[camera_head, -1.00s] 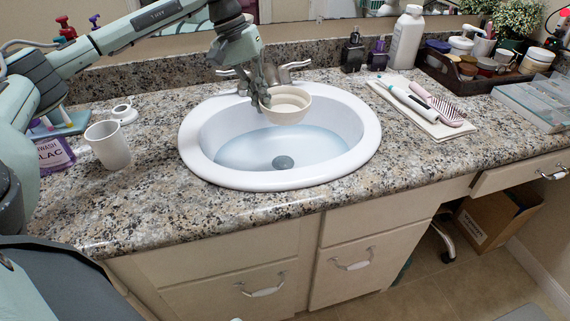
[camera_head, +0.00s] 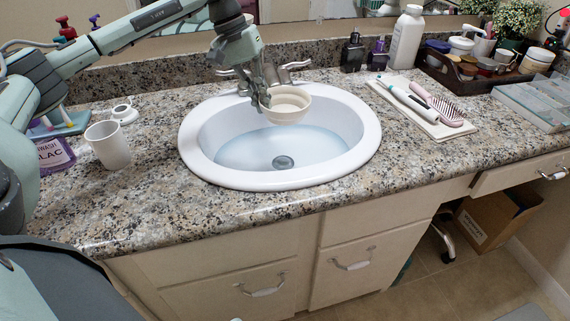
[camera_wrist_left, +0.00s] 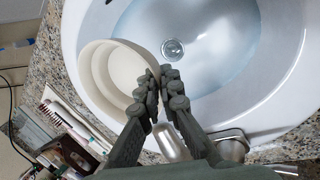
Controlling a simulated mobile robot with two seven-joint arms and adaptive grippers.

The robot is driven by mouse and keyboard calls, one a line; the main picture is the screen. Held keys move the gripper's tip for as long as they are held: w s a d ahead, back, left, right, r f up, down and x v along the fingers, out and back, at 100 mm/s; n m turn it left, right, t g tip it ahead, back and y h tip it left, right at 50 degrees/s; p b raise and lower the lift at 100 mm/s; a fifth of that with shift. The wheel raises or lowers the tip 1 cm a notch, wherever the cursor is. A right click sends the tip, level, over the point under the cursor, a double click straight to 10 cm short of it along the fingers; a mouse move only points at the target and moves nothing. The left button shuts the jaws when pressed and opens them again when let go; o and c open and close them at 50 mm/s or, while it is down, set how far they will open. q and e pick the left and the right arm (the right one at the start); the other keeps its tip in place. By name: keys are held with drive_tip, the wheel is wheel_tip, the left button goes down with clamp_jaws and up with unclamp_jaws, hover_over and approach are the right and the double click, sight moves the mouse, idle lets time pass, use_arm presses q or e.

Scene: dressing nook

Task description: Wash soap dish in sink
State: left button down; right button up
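The soap dish (camera_head: 289,104) is a round cream bowl with a stepped inside. It is upright over the back part of the white oval sink (camera_head: 190,148), above the pale blue water. My left gripper (camera_head: 263,98) comes down at the dish's left side. In the left wrist view its fingers (camera_wrist_left: 160,92) are closed on the rim of the soap dish (camera_wrist_left: 122,70). The faucet (camera_head: 285,69) is behind the gripper and partly hidden by it. The drain (camera_head: 283,162) shows under the water. My right gripper is out of view.
A white cup (camera_head: 108,146) and a purple-labelled bottle (camera_head: 54,154) stand left of the sink. A towel (camera_head: 412,108) with a toothbrush and pink hairbrush lies to the right. A tray (camera_head: 455,75) of jars is at the back right. The front counter is clear.

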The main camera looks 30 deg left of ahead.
use_arm(q)
drive_tip(key=shift+r, duration=2.05)
drive_tip(key=shift+f, duration=0.1)
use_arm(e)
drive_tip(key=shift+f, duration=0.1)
